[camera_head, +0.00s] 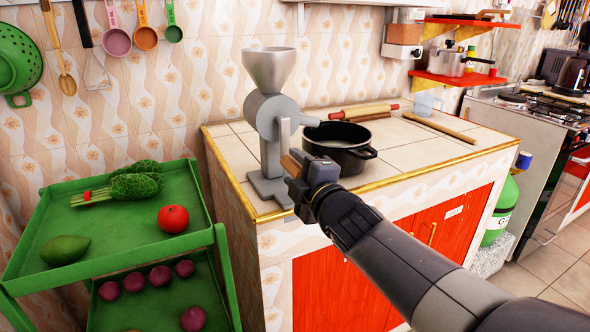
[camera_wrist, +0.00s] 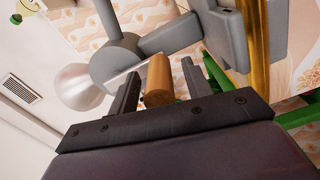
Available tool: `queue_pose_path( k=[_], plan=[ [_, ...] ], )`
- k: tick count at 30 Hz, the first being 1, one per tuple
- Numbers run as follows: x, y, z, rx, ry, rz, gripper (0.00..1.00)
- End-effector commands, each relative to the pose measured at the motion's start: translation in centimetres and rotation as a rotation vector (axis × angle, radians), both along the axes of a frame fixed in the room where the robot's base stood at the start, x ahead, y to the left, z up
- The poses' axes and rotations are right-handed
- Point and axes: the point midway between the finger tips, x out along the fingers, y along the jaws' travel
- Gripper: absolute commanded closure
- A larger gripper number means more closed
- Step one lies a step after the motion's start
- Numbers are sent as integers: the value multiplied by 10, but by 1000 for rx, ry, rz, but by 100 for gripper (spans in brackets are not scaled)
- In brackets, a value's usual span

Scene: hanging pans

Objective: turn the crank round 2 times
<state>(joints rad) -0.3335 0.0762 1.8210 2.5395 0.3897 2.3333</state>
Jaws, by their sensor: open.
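A grey metal grinder (camera_head: 266,122) with a funnel top stands on the near left corner of the tiled counter. Its crank has a grey arm (camera_head: 284,139) hanging down and a wooden handle (camera_head: 291,165) at the lower end. In the wrist view the handle (camera_wrist: 157,80) shows between the two dark fingers of my gripper (camera_wrist: 163,80), with gaps on both sides. My gripper (camera_head: 297,177) is open at the handle. Whether a finger touches it cannot be told.
A black pot (camera_head: 340,145) stands on the counter (camera_head: 415,153) close to the right of the grinder. A rolling pin (camera_head: 363,112) lies behind it. A green shelf cart (camera_head: 60,221) with vegetables stands at the left.

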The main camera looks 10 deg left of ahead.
Motion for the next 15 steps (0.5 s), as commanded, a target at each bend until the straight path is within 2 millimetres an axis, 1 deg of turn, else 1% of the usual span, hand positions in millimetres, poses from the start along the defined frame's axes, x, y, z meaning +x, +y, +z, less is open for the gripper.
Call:
queue_pose_path(
  k=[5, 9, 15],
  plan=[
    [-21, -13, 2, -1, -1, -2, 53],
    [-44, -27, 3, 0, -1, -2, 53],
    [-72, -44, 3, -1, 0, -2, 53]
  ],
)
